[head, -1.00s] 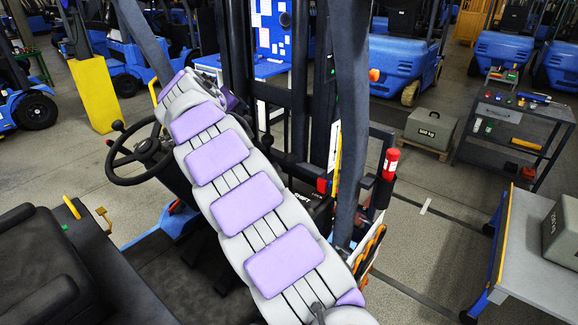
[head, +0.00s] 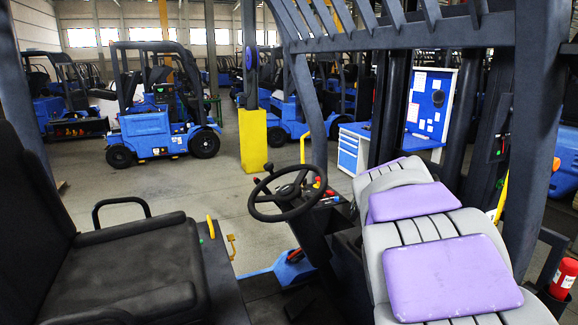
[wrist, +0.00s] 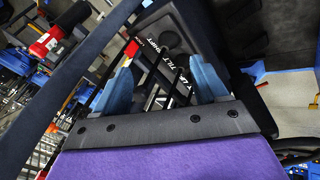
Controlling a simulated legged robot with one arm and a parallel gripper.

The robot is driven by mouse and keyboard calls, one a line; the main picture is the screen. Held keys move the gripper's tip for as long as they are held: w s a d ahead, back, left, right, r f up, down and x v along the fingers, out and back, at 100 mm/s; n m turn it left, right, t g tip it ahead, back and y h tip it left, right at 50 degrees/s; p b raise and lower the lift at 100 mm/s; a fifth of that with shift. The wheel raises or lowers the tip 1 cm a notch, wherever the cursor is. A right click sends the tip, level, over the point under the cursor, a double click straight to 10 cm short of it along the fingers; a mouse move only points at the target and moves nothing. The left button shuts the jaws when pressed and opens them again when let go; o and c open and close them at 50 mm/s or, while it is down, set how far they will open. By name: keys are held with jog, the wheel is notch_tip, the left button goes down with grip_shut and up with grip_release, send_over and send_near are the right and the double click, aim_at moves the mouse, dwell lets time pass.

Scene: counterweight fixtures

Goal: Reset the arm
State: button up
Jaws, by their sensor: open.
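My gripper (wrist: 164,78) shows in the wrist view as two blue fingers spread apart, with nothing held between them. Beyond the fingers is a dark lever panel (wrist: 165,65) with white lettering that reads TILT and SHIFT, and a black knob (wrist: 171,41) stands near it. I cannot tell how far the fingertips are from the panel. In the head view my grey and purple arm fills the lower right, to the right of the steering wheel (head: 290,195). The gripper itself is hidden there.
A black seat (head: 130,265) is at left. Dark forklift posts and an overhead guard (head: 400,35) frame the cab. A red extinguisher (head: 563,278) is at lower right. A yellow post (head: 253,140), a parked blue forklift (head: 155,130) and a blue workbench (head: 350,150) stand beyond, across open floor.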

jog(key=s+a+f+g+y+b, duration=0.1)
jog(key=s+a+f, duration=0.3)
jog(key=s, duration=0.7)
jog(key=s+a+f+g+y+b, duration=0.2)
jog(key=s+a+f, duration=0.2)
jog(key=s+f, duration=0.4)
jog(key=s+a+f+g+y+b, duration=0.1)
jog(key=s+a+f, duration=0.3)
jog(key=s, duration=1.1)
notch_tip(320, 180, down, 3)
jog(key=shift+s+a+r+n+g+y+b, duration=0.1)
jog(key=shift+s+a+n+g+y+b, duration=0.15)
jog(key=shift+n+g+y+b, duration=0.4)
